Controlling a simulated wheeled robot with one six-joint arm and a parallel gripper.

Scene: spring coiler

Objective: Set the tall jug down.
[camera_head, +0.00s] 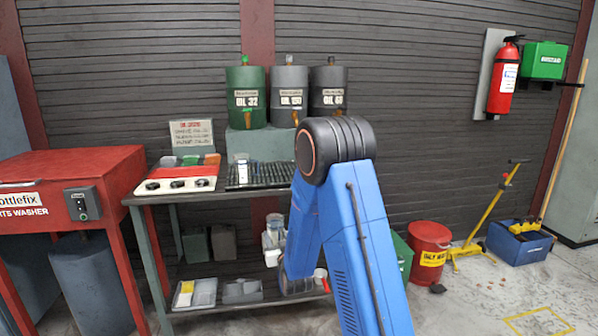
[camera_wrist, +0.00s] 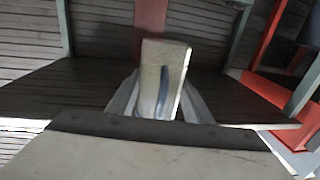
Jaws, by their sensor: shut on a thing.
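The tall jug (camera_wrist: 152,85) is pale, with a bluish-grey streak down its near face. In the wrist view it stands out beyond the wrist body, between the two grey fingers of my gripper (camera_wrist: 158,108). My gripper is shut on it. The jug's lower part is hidden in that view, so I cannot tell whether its base touches anything. In the head view my blue forearm hangs down before the bench and hides my gripper. A pale vessel shape (camera_head: 271,238) shows just left of the forearm; I cannot tell for sure whether it is the jug.
The bench's lower shelf (camera_head: 218,268) holds grey and yellow trays (camera_head: 193,293) at the front left and dark boxes (camera_head: 222,242) behind. The upper top (camera_head: 215,192) carries a parts rack and oil drums behind. A red parts washer (camera_head: 62,190) stands left, a red bin (camera_head: 428,250) right.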

